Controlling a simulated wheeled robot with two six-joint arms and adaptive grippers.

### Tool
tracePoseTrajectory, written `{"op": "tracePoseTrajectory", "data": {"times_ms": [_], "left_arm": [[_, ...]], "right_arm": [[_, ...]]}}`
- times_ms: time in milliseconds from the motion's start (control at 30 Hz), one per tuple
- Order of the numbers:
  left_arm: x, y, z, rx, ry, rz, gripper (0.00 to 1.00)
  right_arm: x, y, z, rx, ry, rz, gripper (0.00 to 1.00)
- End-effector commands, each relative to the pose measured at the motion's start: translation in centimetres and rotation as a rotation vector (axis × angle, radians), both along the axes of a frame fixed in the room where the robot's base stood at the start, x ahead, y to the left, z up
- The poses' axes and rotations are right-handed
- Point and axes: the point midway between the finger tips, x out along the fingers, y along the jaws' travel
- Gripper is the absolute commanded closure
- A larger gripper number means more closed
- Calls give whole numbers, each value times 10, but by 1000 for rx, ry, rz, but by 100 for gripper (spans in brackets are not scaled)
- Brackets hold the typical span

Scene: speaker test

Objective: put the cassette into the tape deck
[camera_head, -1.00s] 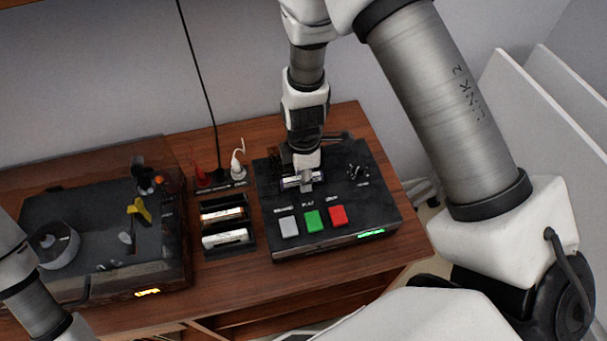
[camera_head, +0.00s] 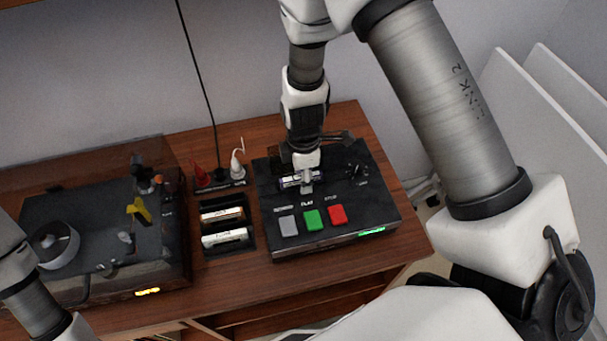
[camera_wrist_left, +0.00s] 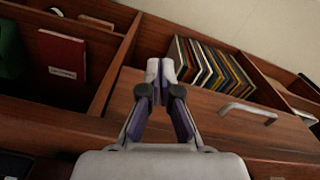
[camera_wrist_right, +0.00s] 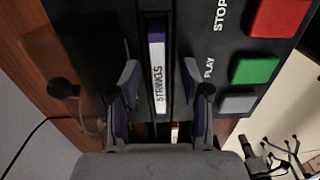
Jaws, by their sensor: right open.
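The cassette (camera_wrist_right: 157,72), with a white label reading "STRINGS" and purple ends, sits in the slot of the black tape deck (camera_head: 265,200). In the head view the cassette (camera_head: 287,183) shows partly behind my right gripper (camera_head: 306,183). My right gripper (camera_wrist_right: 160,78) is open, with one finger on each side of the cassette and gaps visible. How deep the cassette sits is hard to tell. My left gripper (camera_wrist_left: 160,72) is shut and empty, in front of a wooden cabinet, away from the deck.
A rack with two more cassettes (camera_head: 222,214) (camera_head: 227,238) stands left of the deck. Grey, green (camera_head: 315,219) and red buttons line the deck's front. A turntable under a clear cover (camera_head: 100,240) fills the left. Red and white plugs (camera_head: 238,172) stand behind the rack.

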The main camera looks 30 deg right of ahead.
Motion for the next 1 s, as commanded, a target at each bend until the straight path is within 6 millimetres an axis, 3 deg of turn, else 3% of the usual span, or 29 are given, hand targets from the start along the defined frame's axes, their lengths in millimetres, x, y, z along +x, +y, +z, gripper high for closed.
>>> {"op": "tracePoseTrajectory", "data": {"times_ms": [500, 1000], "left_arm": [[0, 0, 36, 0, 0, 0, 100], [0, 0, 34, 0, 0, 0, 100]], "right_arm": [[3, 0, 51, 0, -9, 0, 37], [0, 0, 48, 0, -1, 0, 37]]}}
